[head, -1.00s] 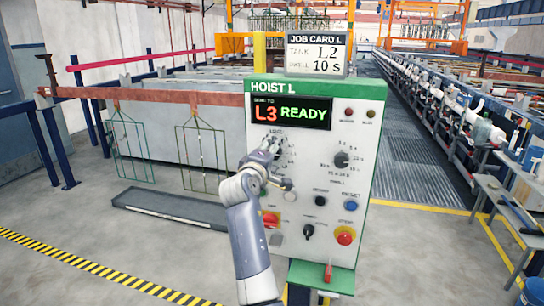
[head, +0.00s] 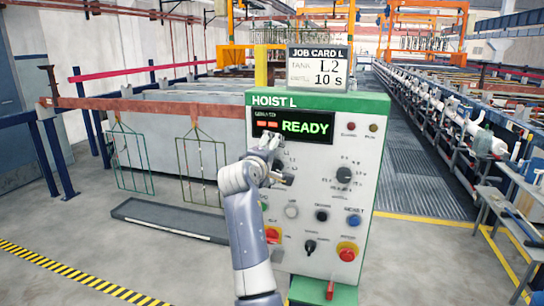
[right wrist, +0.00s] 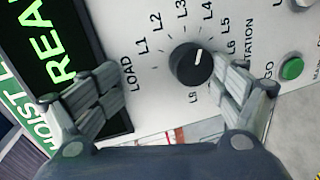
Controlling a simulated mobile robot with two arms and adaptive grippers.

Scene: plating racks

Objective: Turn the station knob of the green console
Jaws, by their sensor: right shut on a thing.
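The green-trimmed console (head: 366,215) marked HOIST L stands in front of me. Its black station knob (right wrist: 190,65) is in the right wrist view, its white pointer mark facing up towards about L4. Marks from LOAD to L6 curve around it. My right gripper (head: 266,146) is at the upper left of the panel, with its fingers (right wrist: 178,78) on either side of the knob and shut on it. The display (head: 292,125) reads READY beside two small orange blocks. My left gripper is out of view.
A job card (head: 317,69) on top of the console reads TANK L2, 10 s. A black dwell knob (head: 344,175), several buttons and a red stop button (head: 347,253) are on the panel. A green GO button (right wrist: 292,68) is beside the station knob.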

